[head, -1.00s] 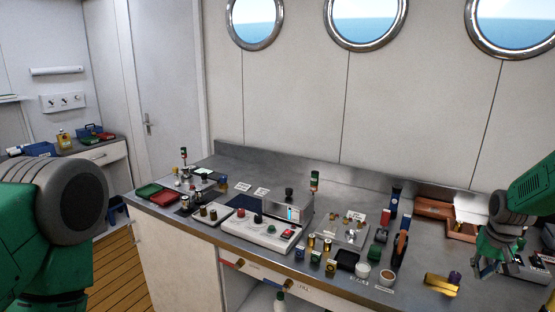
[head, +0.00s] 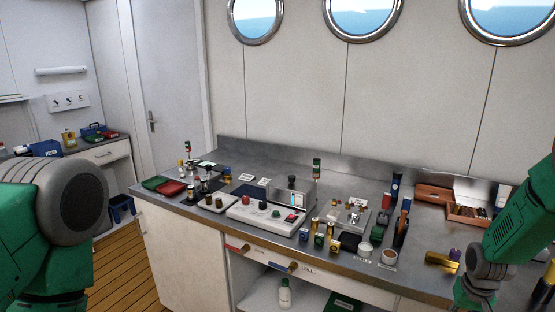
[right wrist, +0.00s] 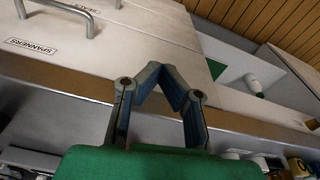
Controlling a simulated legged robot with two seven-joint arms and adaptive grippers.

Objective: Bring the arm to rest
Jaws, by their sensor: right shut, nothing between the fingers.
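My right arm comes in from the right in the head view, bent downward. My right gripper (head: 474,300) hangs low at the counter's front edge, partly cut off by the bottom of the picture. In the right wrist view the gripper (right wrist: 158,72) has its fingers brought together with nothing between them. Drawer fronts and the counter edge lie beyond it. My left arm shows as a green and dark grey link at the left edge of the head view; its gripper is out of the picture.
The steel counter (head: 400,275) carries a white control panel (head: 266,215), several small bottles, a brass cylinder (head: 441,262) near the right gripper, and a brown wooden box (head: 468,212). Below are a labelled drawer (right wrist: 60,50) and an open shelf with a white bottle (head: 285,292).

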